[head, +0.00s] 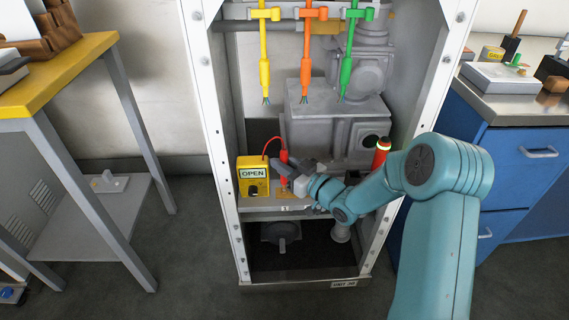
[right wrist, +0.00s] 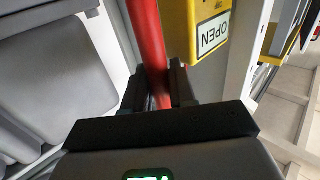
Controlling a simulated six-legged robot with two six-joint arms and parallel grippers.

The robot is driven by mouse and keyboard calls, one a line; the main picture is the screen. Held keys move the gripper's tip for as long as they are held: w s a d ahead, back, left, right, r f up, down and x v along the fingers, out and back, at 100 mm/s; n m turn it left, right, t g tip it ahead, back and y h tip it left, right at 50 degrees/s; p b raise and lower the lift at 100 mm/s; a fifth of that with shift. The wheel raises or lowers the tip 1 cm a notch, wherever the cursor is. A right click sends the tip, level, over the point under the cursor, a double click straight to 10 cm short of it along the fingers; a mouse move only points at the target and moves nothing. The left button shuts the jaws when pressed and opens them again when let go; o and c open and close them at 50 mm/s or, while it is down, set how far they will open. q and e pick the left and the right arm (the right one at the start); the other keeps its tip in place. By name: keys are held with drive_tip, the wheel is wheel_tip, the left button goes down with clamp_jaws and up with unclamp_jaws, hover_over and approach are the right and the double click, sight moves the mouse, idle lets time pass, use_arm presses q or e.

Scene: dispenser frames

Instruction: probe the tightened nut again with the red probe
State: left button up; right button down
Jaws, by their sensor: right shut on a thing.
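The red probe (head: 284,157) stands upright inside the cabinet, with a thin red lead running to the yellow tester box (head: 253,188), whose label reads OPEN. My right gripper (head: 284,172) is shut on the probe. In the right wrist view the red shaft (right wrist: 148,45) passes between the two dark fingers (right wrist: 160,88), and the yellow box (right wrist: 208,30) shows beside it. The probe's lower end is near the cabinet shelf (head: 262,214). The nut is too small or hidden to make out, so I cannot tell whether the tip touches it. My left gripper is not in view.
Yellow (head: 264,50), orange (head: 306,50) and green (head: 348,50) cables hang above. Grey machinery (head: 325,105) fills the back. A red cylinder with a pale band (head: 381,155) stands right of my gripper. White cabinet posts (head: 213,120) bound the opening. A blue bench (head: 500,160) stands right.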

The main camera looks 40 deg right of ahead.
sight(287, 152)
drive_tip(key=shift+b, duration=0.5)
idle(1.2)
drive_tip(key=shift+f+b, duration=0.4)
drive_tip(key=shift+b, duration=0.2)
idle(1.0)
drive_tip(key=shift+r+p, duration=1.5)
drive_tip(key=shift+r, duration=1.1)
drive_tip(key=shift+a, duration=0.1)
